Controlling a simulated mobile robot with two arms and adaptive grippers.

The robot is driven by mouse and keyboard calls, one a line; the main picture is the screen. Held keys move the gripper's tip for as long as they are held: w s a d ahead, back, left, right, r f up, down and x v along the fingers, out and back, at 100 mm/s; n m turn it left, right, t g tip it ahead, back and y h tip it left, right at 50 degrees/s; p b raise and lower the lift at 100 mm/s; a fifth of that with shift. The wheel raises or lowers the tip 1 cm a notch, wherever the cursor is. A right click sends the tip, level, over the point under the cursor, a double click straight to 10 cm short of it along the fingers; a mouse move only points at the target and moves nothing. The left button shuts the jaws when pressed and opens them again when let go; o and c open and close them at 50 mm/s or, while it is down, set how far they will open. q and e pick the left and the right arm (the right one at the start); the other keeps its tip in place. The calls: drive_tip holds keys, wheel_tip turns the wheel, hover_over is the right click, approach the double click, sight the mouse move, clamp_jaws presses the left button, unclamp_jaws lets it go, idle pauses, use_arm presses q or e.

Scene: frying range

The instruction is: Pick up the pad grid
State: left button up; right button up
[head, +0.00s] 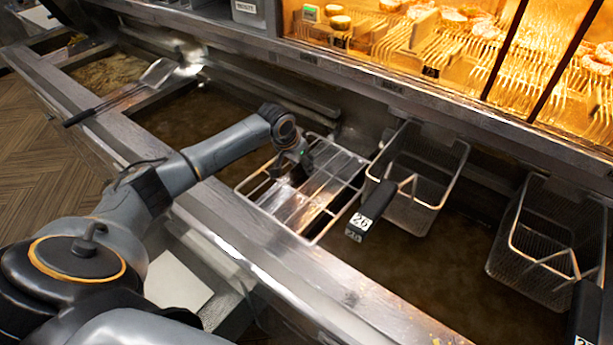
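The pad grid appears to be the silver wire frame with flat metal strips (292,206) lying over the fryer vat in the middle of the head view. My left arm reaches in from the left, and my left gripper (303,160) is at the far left part of this grid, over or against its edge. The gripper's fingers are small and partly hidden, so I cannot tell whether they touch or hold the grid. My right gripper is not in view.
A fry basket with a black handle (371,207) hangs right of the grid; another basket (545,250) hangs farther right. A long-handled skimmer (130,92) lies across the vats at left. A lit warming rack (440,50) with food stands behind. The steel front ledge (300,270) runs diagonally.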

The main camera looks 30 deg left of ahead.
use_arm(q)
drive_tip(key=shift+r, duration=0.1)
clamp_jaws()
drive_tip(key=shift+w, duration=0.1)
wheel_tip(320, 180, up, 18)
drive_tip(key=b, duration=0.3)
drive_tip(key=shift+b, duration=0.4)
